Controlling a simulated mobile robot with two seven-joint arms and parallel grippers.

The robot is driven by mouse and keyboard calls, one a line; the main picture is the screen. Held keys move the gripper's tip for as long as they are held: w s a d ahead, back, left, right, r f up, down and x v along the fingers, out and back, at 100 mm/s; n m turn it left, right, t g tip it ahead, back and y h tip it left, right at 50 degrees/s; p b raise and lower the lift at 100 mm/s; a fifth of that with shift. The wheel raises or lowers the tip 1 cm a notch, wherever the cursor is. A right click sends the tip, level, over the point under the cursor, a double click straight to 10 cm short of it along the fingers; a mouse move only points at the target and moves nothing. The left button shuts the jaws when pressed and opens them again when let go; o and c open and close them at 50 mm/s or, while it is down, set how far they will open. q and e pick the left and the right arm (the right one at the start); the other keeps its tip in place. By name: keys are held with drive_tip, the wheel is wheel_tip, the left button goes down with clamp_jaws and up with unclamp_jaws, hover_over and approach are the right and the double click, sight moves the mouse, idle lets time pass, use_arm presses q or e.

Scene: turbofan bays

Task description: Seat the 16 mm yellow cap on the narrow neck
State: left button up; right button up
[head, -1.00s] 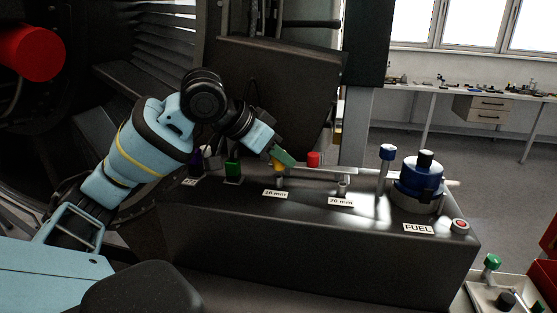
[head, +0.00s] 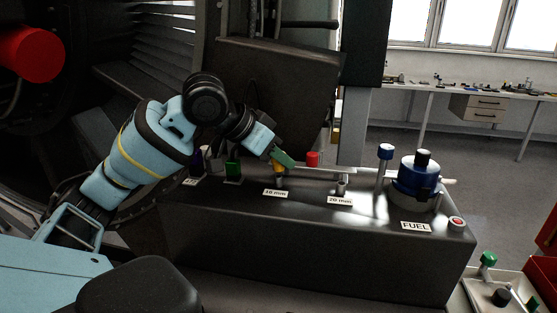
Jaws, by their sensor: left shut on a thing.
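My left gripper (head: 281,161) has green fingers and reaches over the dark console from the left. It is shut on the small yellow cap (head: 279,169), which shows just below the fingers. The cap is over the narrow neck (head: 279,184), behind the label reading 16 mm. Cap and neck look in line, but at this size I cannot tell whether the cap is seated or just above. The wider neck (head: 341,187), by the 20 mm label, stands open to the right. My right gripper is not in view.
A tray (head: 482,297) with green-topped parts is at lower right. A dark panel (head: 275,85) stands behind my gripper.

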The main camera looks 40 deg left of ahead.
use_arm(q)
drive_tip(key=shift+f, duration=0.6)
idle(0.9)
drive_tip(key=shift+r, duration=3.1)
